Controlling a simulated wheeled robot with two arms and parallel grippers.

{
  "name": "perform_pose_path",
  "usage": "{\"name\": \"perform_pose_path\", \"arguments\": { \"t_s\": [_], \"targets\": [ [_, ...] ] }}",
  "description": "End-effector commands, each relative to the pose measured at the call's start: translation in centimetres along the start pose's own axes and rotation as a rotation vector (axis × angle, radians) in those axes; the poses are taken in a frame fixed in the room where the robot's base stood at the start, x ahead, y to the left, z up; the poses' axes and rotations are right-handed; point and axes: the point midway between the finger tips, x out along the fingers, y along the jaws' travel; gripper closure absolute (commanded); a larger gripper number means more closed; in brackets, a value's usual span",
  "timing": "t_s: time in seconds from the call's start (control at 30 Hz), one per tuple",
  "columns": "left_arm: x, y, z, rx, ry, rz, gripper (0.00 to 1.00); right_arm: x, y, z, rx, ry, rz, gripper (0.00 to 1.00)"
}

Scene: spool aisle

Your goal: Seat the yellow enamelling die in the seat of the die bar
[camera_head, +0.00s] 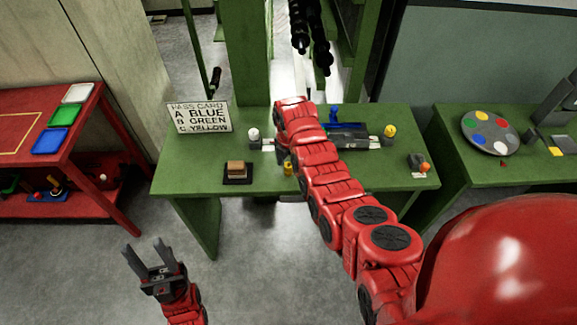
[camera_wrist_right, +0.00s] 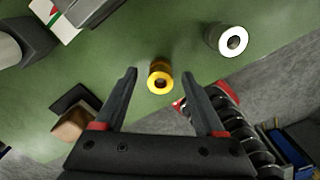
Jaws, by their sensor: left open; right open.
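The yellow enamelling die (camera_head: 288,169) stands near the front of the green table, partly covered by my right arm. My left gripper (camera_head: 146,249) is open and empty over the floor.
A brown block on a black base (camera_head: 237,175) stands left of the die. A pass card (camera_head: 199,117) stands at the back left. Another yellow piece (camera_head: 390,131) is at the bar's right end.

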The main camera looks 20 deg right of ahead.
Motion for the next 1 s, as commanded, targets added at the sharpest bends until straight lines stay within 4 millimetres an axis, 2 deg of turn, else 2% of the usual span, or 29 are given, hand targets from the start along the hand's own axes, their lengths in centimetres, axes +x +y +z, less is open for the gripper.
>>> {"name": "perform_pose_path", "arguments": {
  "t_s": [0.33, 0.73, 1.0],
  "targets": [
    [0.17, -0.01, -0.03, 0.0, 0.0, 0.0, 0.5, 0.58, 0.0, 0.0, 0.0, -0.001, 0.002, 0.29],
    [0.17, -0.01, -0.03, 0.0, 0.0, 0.0, 0.5, 0.57, -0.01, -0.01, 0.0, 0.0, 0.001, 1.0],
    [0.18, -0.01, -0.03, 0.0, 0.0, 0.0, 0.5, 0.55, -0.01, 0.0, 0.0, -0.001, 0.001, 1.0]
  ]
}}
